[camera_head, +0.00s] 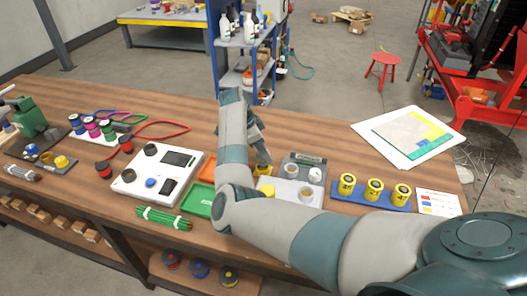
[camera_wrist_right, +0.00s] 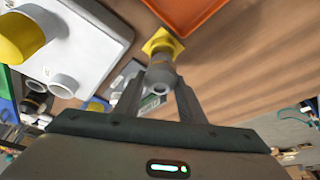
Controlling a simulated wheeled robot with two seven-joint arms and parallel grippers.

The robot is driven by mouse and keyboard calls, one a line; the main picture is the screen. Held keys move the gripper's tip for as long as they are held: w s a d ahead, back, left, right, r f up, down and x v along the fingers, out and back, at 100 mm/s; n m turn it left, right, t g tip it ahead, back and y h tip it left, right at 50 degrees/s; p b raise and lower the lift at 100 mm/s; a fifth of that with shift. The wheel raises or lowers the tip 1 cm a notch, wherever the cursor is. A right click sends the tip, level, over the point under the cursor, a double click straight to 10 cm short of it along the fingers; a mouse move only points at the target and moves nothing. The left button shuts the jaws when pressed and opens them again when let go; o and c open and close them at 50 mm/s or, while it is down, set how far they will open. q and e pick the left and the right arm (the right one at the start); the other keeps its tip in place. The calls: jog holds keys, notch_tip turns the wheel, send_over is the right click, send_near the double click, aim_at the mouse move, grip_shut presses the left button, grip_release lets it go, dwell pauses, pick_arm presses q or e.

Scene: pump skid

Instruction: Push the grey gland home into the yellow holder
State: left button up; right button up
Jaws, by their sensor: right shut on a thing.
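The yellow holder (camera_wrist_right: 160,42) is a square yellow piece on the wooden bench, at the top middle of the right wrist view. In the head view the holder (camera_head: 263,170) shows just below the fingertips. The grey gland (camera_wrist_right: 160,74) is a short grey cylinder with its open end towards the wrist camera. My right gripper (camera_wrist_right: 158,90) is shut on the gland, one finger on each side. The gland's far end meets the holder; how deep it sits is hidden. In the head view my right gripper (camera_head: 261,157) points down and hides the gland. My left gripper is not in view.
An orange tray (camera_head: 206,168) and a green tray (camera_head: 198,204) lie to the left. A blue rack (camera_head: 345,200) with yellow cylinders stands right. Bare bench lies behind the gripper.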

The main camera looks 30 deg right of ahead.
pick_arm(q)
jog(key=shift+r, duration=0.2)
